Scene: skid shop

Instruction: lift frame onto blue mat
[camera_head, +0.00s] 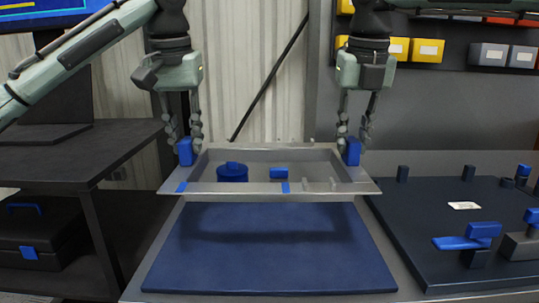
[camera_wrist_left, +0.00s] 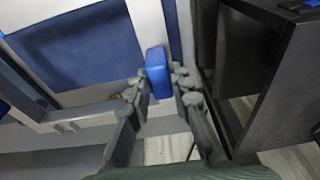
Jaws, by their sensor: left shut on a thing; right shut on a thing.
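The grey frame (camera_head: 340,188) is a wide rectangle with blue marks on its front rim and a blue grip block at each side. It hangs level over the rear part of the blue mat (camera_head: 270,255), with a shadow on the mat below. My left gripper (camera_head: 183,140) points down and is shut on the left blue block (camera_head: 186,152). That block also shows between the fingers in the left wrist view (camera_wrist_left: 158,72). My right gripper (camera_head: 355,138) is shut on the right blue block (camera_head: 353,152). The exact height above the mat is hard to tell.
A blue cylinder (camera_head: 232,173) and small blue block (camera_head: 279,173) show inside the frame's outline. A dark board (camera_head: 430,210) with blue clamps (camera_head: 470,238) lies right of the mat. A dark table (camera_head: 70,150) and black case (camera_head: 40,240) stand left. The mat's front is clear.

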